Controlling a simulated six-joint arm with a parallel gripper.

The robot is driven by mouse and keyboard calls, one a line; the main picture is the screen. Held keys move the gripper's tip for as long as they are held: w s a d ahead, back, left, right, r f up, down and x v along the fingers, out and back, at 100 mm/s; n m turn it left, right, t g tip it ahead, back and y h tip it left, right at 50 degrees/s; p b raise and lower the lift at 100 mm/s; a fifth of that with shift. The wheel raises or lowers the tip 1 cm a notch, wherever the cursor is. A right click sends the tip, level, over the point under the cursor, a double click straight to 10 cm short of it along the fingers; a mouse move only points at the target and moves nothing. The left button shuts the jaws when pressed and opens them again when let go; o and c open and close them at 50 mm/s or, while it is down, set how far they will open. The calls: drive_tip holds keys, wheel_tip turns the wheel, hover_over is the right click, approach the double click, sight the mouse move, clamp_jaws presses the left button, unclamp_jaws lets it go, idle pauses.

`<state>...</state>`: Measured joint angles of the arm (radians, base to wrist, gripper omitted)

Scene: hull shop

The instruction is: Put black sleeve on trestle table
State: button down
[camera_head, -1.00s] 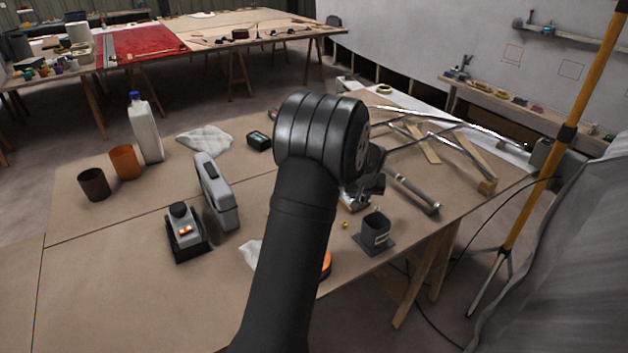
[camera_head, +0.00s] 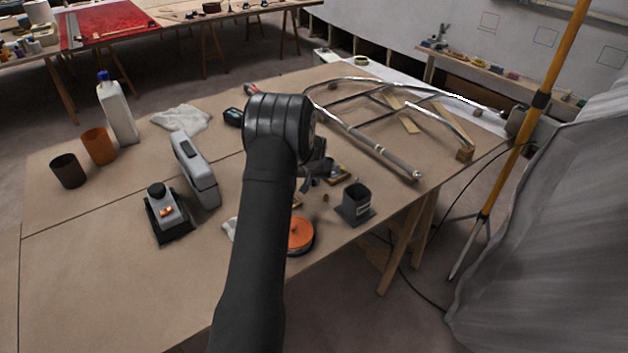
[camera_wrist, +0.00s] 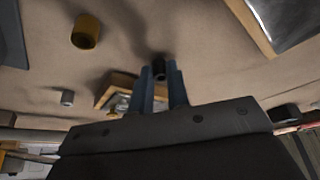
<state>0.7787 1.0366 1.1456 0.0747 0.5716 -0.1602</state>
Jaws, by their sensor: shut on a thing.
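The black sleeve (camera_wrist: 158,67) is a small dark cylinder between my fingertips in the wrist view. My gripper (camera_wrist: 160,80) is shut on it, with the brown table top beyond. In the head view my gripper (camera_head: 312,178) is mostly hidden behind my own arm, and I cannot make out the sleeve there. The trestle table (camera_head: 100,215) is the near brown-topped table on wooden legs. I cannot tell whether the sleeve touches its top.
A grey square holder (camera_head: 356,203), an orange disc (camera_head: 300,234) and a metal tube frame (camera_head: 458,125) lie near my gripper. A grey case (camera_head: 196,170), two cups (camera_head: 98,146) and a white bottle (camera_head: 117,110) stand to the left. The front left tabletop is bare.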

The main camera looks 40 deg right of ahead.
drive_tip(key=shift+f, duration=0.15)
drive_tip(key=c, duration=1.4)
unclamp_jaws()
drive_tip(key=v, duration=1.2)
drive_tip(key=shift+s, duration=0.1)
drive_tip(key=x, duration=1.1)
drive_tip(key=shift+d+f, duration=0.1)
drive_tip(key=shift+f, duration=0.2)
drive_tip(key=shift+w+r, duration=0.25)
drive_tip(key=shift+w, duration=0.05)
drive_tip(key=shift+r, duration=1.05)
